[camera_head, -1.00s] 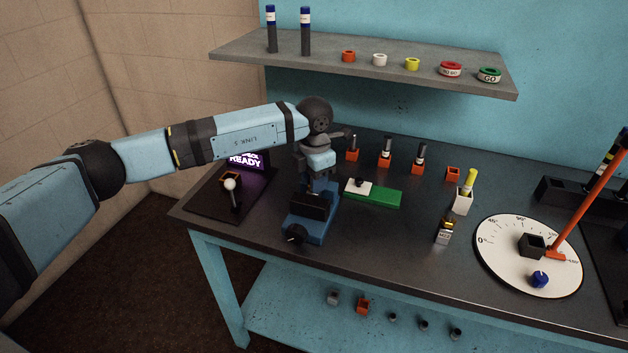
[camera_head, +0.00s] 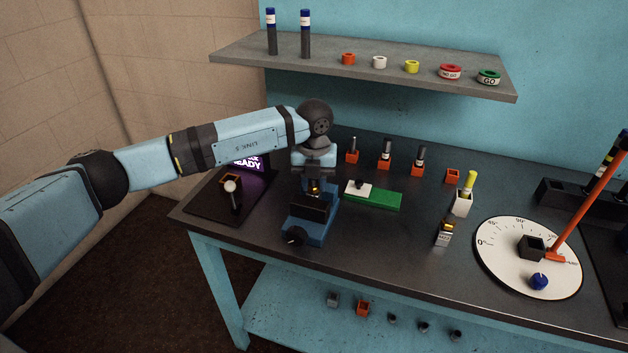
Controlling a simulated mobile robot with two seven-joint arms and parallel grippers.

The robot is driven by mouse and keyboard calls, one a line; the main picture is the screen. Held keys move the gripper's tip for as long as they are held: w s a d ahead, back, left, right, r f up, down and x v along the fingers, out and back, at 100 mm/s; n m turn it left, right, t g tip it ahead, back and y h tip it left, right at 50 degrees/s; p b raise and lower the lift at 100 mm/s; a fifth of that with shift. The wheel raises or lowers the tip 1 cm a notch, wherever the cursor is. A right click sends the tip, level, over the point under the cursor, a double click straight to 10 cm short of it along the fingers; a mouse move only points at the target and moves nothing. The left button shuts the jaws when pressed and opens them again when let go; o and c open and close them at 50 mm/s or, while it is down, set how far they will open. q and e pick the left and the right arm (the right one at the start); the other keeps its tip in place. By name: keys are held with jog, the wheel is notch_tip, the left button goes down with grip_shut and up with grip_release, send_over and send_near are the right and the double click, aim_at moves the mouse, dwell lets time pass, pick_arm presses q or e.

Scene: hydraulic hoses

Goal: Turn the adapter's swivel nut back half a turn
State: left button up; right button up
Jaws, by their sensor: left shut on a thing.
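My left gripper (camera_head: 314,182) points down over the blue vise (camera_head: 323,228) on the bench. It is shut on a small brass-coloured part, the adapter (camera_head: 314,188), at the top of the vise's dark jaws. The fingers and wrist hide most of the adapter, so its swivel nut cannot be told apart from its body. My right gripper is not in view.
A green block with a white top (camera_head: 375,196) lies just right of the vise. Orange holders and a white dial plate (camera_head: 505,270) are farther right. A grey shelf (camera_head: 340,62) hangs behind.

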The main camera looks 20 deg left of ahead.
pick_arm(q)
jog(key=shift+n, duration=1.6)
jog(key=o, duration=0.9)
jog(key=shift+o, duration=0.2)
notch_tip(320, 180, up, 14)
